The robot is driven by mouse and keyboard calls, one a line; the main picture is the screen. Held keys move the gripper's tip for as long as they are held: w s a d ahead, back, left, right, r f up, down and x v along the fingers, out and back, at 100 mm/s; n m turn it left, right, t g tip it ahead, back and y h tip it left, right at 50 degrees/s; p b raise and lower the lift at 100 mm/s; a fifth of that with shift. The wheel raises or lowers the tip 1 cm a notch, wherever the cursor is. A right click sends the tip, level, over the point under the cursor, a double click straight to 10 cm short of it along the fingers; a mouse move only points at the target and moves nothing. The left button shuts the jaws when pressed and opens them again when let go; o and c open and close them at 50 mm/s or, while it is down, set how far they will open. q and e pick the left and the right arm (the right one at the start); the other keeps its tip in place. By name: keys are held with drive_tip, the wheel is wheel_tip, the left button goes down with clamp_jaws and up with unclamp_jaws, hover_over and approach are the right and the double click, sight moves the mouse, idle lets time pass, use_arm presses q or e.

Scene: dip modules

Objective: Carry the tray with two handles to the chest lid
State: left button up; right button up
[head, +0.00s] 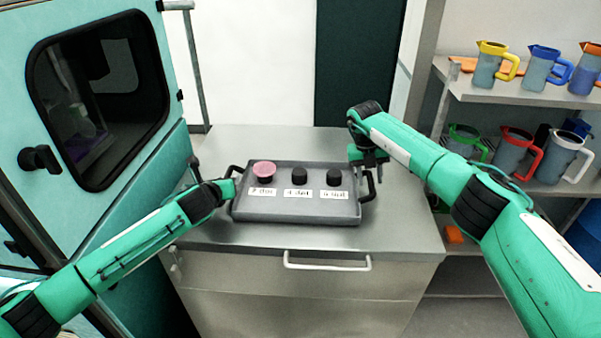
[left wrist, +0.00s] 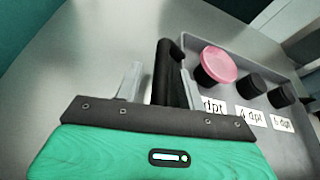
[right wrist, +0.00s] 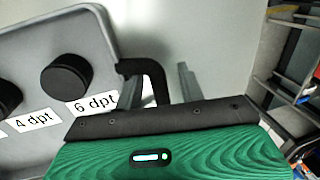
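The grey tray (head: 295,212) lies flat on a steel-topped cabinet (head: 310,142), with a black handle at each end. It holds three dark pots, one with a pink lid (head: 264,170), behind white labels. My left gripper (head: 230,187) is at the left handle; in the left wrist view its fingers stand apart with the handle (left wrist: 164,68) between them, closer to the right finger. My right gripper (head: 369,162) is over the right handle (head: 370,188); in the right wrist view the handle (right wrist: 153,78) is between its spread fingers. I cannot identify a chest lid.
A teal cabinet (head: 110,205) with a dark window stands close on the left. A shelf unit (head: 515,98) on the right carries several colored-handled jugs. The steel top has free room behind and in front of the tray. A drawer handle (head: 327,266) sticks out at the front.

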use_arm(q)
drive_tip(key=shift+s+a+r, duration=0.1)
drive_tip(key=shift+s+r, duration=0.1)
drive_tip(key=shift+s, duration=0.3)
use_arm(e)
drive_tip(key=shift+f, duration=0.1)
use_arm(q)
drive_tip(key=v, duration=1)
drive_tip(key=shift+s+a+r, duration=0.1)
drive_tip(key=shift+s+r, duration=0.05)
drive_tip(key=shift+s, duration=0.2)
use_arm(e)
wheel_tip(320, 180, up, 12)
drive_tip(key=a, duration=0.2)
drive_tip(key=shift+w+a, duration=0.15)
drive_tip(key=shift+a, duration=0.05)
use_arm(q)
drive_tip(key=shift+s, duration=0.1)
use_arm(e)
drive_tip(key=shift+f, duration=0.15)
